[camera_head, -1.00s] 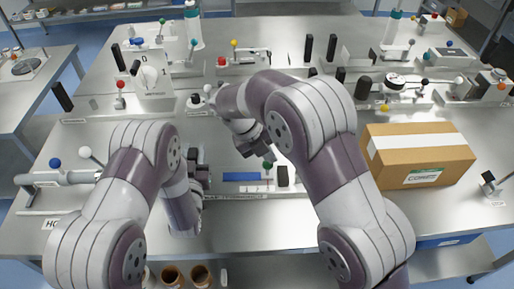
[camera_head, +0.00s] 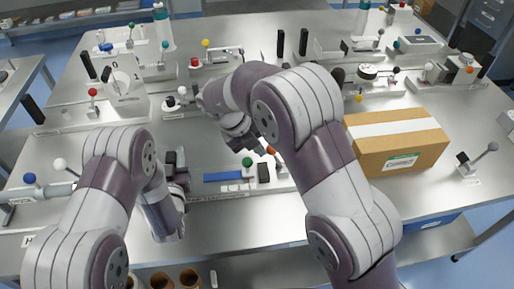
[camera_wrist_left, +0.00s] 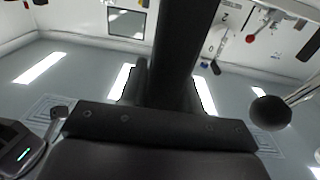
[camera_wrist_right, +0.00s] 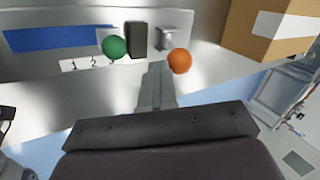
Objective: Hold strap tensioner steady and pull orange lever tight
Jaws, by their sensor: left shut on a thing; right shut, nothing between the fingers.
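The strap tensioner stands on a pale base in the middle of the bench. It shows a blue strap (camera_head: 222,176), a green ball knob (camera_head: 247,162), a black block (camera_head: 264,173) and an orange lever ball (camera_head: 270,150). In the right wrist view the orange ball (camera_wrist_right: 179,61) is just right of my right gripper (camera_wrist_right: 157,75), which is shut and empty; contact is unclear. My left gripper (camera_head: 180,178) is left of the blue strap. It is shut on a dark thing (camera_wrist_left: 172,50) that fills the middle of the left wrist view; I cannot tell what part.
A taped cardboard box (camera_head: 398,150) stands right of the tensioner. A small ball-topped lever (camera_head: 477,160) is at the far right. Several fixtures with coloured knobs line the back. Brown containers (camera_head: 162,281) sit below the front edge. Bench between strap and front edge is clear.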

